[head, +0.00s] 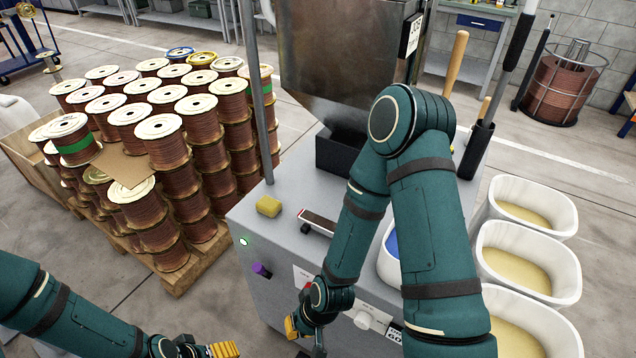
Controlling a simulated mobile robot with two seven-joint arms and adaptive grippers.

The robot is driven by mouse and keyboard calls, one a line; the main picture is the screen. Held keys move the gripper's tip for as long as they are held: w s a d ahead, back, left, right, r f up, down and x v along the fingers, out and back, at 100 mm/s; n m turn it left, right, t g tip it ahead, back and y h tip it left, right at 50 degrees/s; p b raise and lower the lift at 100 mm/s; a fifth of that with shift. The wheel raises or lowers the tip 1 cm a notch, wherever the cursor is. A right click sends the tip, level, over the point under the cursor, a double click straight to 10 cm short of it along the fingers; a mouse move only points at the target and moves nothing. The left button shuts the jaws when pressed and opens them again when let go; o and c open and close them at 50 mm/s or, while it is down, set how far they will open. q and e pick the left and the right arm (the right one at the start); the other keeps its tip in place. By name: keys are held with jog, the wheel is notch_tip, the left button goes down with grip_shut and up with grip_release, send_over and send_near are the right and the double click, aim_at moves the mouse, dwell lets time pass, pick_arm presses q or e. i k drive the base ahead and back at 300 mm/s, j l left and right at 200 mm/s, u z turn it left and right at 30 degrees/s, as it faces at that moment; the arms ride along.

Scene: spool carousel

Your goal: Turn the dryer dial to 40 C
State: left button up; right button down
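A grey machine cabinet (262,222) stands in the centre, with a metal hopper (335,50) above it. On its front are a white round knob (363,320), which looks like the dial, and a white label with dark print (394,334) beside it. The dial's pointer and most of its scale are too small or hidden to read. My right gripper (305,330) is low at the cabinet's front, left of the white knob and apart from it. Its fingers are partly hidden by the wrist. My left gripper (215,350) is at the bottom edge, partly cut off.
A purple knob (261,269) and a green light (244,241) are on the cabinet's left front. A yellow sponge (268,206) lies on top. Copper spools (160,125) are stacked on a pallet at left. White tubs (528,205) stand at right.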

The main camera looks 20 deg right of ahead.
aim_at(363, 319)
jog(key=k+l+z, duration=0.15)
jog(key=z, duration=0.25)
jog(key=k+l+z, duration=0.2)
jog(key=z, duration=0.2)
jog(key=k+j+z, duration=0.15)
jog(key=z, duration=0.35)
jog(key=k+j+z, duration=0.15)
jog(key=z, duration=0.35)
jog(key=k+j+z, duration=0.1)
jog(key=z, duration=0.35)
jog(key=k+l, duration=0.05)
jog(key=k, duration=0.05)
